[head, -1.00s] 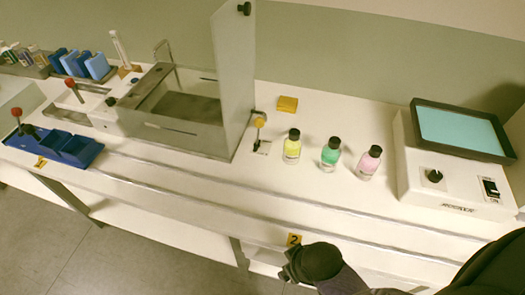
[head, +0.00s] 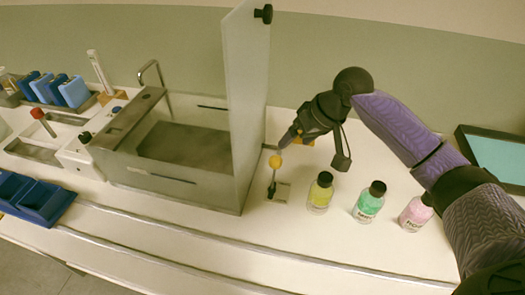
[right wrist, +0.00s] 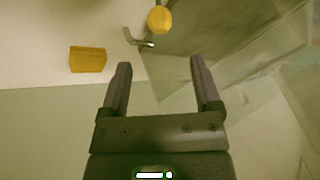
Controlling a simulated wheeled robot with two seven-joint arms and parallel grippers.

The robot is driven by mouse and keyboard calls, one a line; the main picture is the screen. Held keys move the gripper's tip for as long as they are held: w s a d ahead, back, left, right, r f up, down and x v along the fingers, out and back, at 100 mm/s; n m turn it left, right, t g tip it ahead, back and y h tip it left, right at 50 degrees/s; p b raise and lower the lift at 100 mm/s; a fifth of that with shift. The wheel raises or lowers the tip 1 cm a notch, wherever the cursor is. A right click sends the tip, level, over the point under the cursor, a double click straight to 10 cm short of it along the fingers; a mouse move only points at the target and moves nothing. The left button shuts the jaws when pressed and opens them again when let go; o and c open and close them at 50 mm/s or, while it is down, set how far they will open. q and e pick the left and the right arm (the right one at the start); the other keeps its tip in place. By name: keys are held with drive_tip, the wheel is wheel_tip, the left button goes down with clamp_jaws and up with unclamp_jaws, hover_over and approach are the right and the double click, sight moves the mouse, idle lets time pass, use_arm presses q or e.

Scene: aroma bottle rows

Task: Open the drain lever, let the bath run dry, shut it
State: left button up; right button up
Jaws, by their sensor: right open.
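The drain lever has a yellow ball knob (head: 275,161) on a thin dark stem and stands upright on a small plate, right of the bath. The bath (head: 165,185) is a grey metal tank with a dark bottom; I cannot tell whether it holds liquid. My right gripper (head: 285,139) is above and just behind the knob, pointing down toward it. In the right wrist view its jaws (right wrist: 160,64) are apart and empty, and the yellow knob (right wrist: 159,19) is beyond the fingertips, not between them. My left gripper is not in view.
A tall clear panel (head: 247,110) stands upright along the bath's right side, close to the lever. Yellow (head: 320,193), green (head: 370,203) and pink (head: 416,213) bottles stand right of the lever. A yellow block (right wrist: 87,59) lies behind it. Blue trays (head: 35,198) are at left.

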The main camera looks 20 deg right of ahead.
sight(278, 157)
drive_tip(key=b+x, duration=0.4)
drive_tip(key=x, duration=0.4)
drive_tip(key=shift+w+f, duration=0.2)
drive_tip(key=shift+f, duration=0.2)
drive_tip(key=shift+w+a+f, duration=0.2)
drive_tip(key=shift+f, duration=0.25)
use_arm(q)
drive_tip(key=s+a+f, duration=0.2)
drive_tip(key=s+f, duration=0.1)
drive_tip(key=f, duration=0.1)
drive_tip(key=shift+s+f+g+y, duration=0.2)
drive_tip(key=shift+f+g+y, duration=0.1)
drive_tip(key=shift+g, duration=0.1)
use_arm(e)
drive_tip(key=c, duration=0.4)
clamp_jaws()
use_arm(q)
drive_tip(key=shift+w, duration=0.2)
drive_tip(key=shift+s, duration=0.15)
